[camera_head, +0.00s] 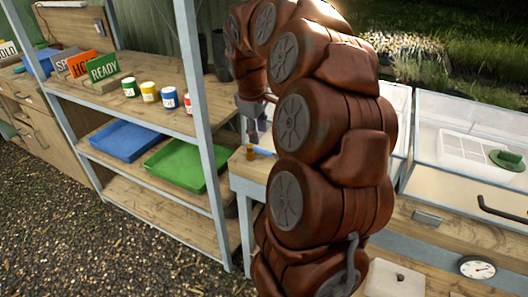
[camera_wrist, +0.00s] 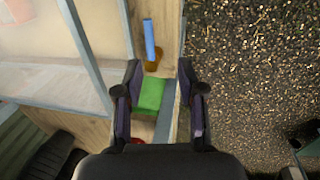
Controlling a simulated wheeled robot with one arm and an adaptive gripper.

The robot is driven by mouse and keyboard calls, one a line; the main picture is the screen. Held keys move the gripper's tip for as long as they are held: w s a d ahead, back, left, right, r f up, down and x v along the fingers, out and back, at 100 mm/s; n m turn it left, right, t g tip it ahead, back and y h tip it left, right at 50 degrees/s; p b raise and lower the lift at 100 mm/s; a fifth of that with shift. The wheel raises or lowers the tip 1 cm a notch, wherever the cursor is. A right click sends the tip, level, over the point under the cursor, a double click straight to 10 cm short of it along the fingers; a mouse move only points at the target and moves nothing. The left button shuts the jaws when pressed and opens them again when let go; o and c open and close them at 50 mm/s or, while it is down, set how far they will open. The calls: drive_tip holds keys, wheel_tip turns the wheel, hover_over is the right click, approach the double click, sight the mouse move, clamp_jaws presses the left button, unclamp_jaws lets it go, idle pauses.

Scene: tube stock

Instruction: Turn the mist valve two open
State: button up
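A small valve with a brass body (camera_head: 251,152) and a blue lever (camera_head: 263,151) sits near the bench's front left corner. In the wrist view its brass body (camera_wrist: 155,66) lies just beyond my fingertips, with the blue lever (camera_wrist: 150,38) pointing away from them. No number shows on it, so I cannot tell whether it is valve two. My gripper (camera_head: 252,137) points down just above the valve. In the wrist view my gripper (camera_wrist: 160,70) has its two fingers wide apart with nothing held. Other valves are not visible; my arm hides part of the bench.
A metal-framed shelf stands left, with an upright post (camera_head: 198,110) near my gripper. It holds a blue tray (camera_head: 124,141), a green tray (camera_head: 176,164) and small jars. A clear-sided case (camera_head: 470,112) stands right of my arm. Gravel (camera_head: 60,230) covers the ground.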

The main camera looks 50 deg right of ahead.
sight(264, 152)
drive_tip(key=d+f, duration=0.1)
drive_tip(key=f, duration=0.1)
drive_tip(key=d+f, duration=0.1)
drive_tip(key=f, duration=0.2)
drive_tip(key=d+f+p, duration=0.1)
drive_tip(key=f, duration=0.2)
drive_tip(key=shift+w, duration=0.25)
drive_tip(key=shift+c, duration=0.3)
drive_tip(key=shift+r, duration=0.1)
clamp_jaws()
